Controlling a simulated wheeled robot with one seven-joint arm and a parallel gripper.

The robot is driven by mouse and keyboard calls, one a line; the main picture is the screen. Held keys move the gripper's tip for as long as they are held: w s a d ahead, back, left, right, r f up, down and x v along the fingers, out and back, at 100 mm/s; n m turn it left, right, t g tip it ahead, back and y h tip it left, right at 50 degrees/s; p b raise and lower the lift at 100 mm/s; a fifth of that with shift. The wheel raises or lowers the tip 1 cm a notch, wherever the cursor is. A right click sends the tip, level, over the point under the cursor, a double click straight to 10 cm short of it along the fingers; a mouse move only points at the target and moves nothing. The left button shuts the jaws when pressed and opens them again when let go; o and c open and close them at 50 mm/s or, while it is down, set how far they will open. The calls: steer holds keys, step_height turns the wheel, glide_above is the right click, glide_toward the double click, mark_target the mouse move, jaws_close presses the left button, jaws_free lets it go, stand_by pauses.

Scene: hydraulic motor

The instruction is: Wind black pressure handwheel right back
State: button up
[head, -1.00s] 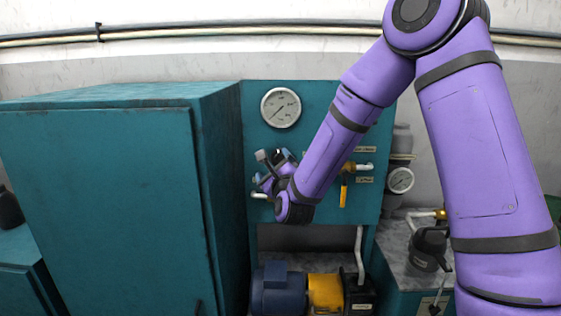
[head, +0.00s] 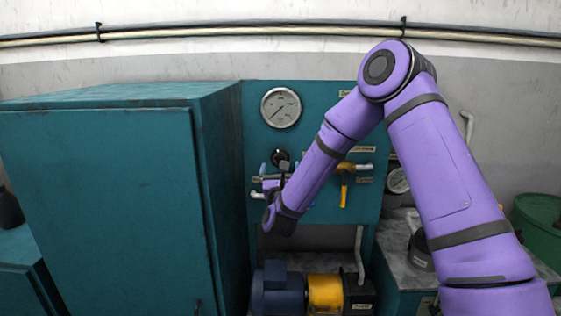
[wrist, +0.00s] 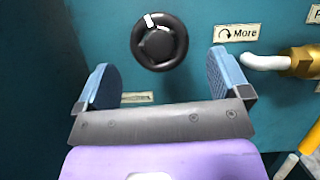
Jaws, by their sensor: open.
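The black pressure handwheel (wrist: 159,42) is a round knob with a white mark at its upper left, mounted on the teal panel. In the head view the handwheel (head: 280,157) shows below the large gauge, just above my gripper. My gripper (wrist: 160,82) is open, with its two blue fingers apart and nothing between them. In the wrist view the handwheel lies beyond the fingertips, centred between them and apart from both. In the head view my gripper (head: 269,176) is partly hidden by its own wrist.
A sign reading "More" with a curved arrow (wrist: 237,33) is right of the handwheel. A brass fitting with a white pipe (wrist: 296,61) and a yellow lever (head: 344,191) stand to the right. A large teal cabinet (head: 100,200) stands close on the left. A pressure gauge (head: 281,107) is above.

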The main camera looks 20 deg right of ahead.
mark_target(280, 157)
steer(key=shift+x, duration=2.2)
steer(key=c, duration=0.9)
